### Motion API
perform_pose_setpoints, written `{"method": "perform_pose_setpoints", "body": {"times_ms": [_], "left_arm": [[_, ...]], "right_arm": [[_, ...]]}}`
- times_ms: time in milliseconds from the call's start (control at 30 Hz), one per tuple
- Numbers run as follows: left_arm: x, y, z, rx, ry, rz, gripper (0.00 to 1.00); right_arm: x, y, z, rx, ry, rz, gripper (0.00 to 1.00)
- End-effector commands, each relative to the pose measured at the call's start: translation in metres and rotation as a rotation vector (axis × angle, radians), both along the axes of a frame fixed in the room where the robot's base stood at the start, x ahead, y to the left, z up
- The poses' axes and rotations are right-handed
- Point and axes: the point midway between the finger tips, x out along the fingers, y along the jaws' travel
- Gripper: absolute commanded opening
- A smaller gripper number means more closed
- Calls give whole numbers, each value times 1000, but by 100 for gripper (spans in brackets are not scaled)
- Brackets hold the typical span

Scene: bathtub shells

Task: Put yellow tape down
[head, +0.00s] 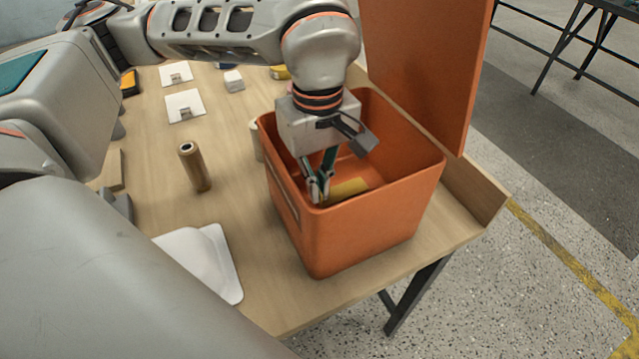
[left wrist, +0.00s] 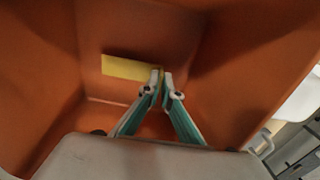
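The yellow tape (head: 346,190) is inside the orange bin (head: 345,240), low down, and shows as a flat yellow strip. It also shows in the left wrist view (left wrist: 128,68), against the bin's inside. My left gripper (head: 319,190) reaches down into the bin. In the left wrist view its fingertips (left wrist: 161,79) are close together, with the right end of the yellow tape between them. Whether the tape touches the bin floor is hard to tell. My right gripper is not in view.
The bin stands at the table's right end, with an orange panel (head: 428,60) upright behind it. A brown cylinder (head: 195,167) stands left of the bin, and a white tray-like piece (head: 205,255) lies in front. White plates (head: 184,106) lie farther back.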

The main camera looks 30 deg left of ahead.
Motion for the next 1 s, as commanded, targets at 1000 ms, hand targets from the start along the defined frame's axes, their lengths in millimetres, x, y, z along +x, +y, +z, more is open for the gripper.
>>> {"method": "perform_pose_setpoints", "body": {"times_ms": [1000], "left_arm": [[0,0,-10,0,-2,0,21]], "right_arm": [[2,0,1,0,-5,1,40]]}}
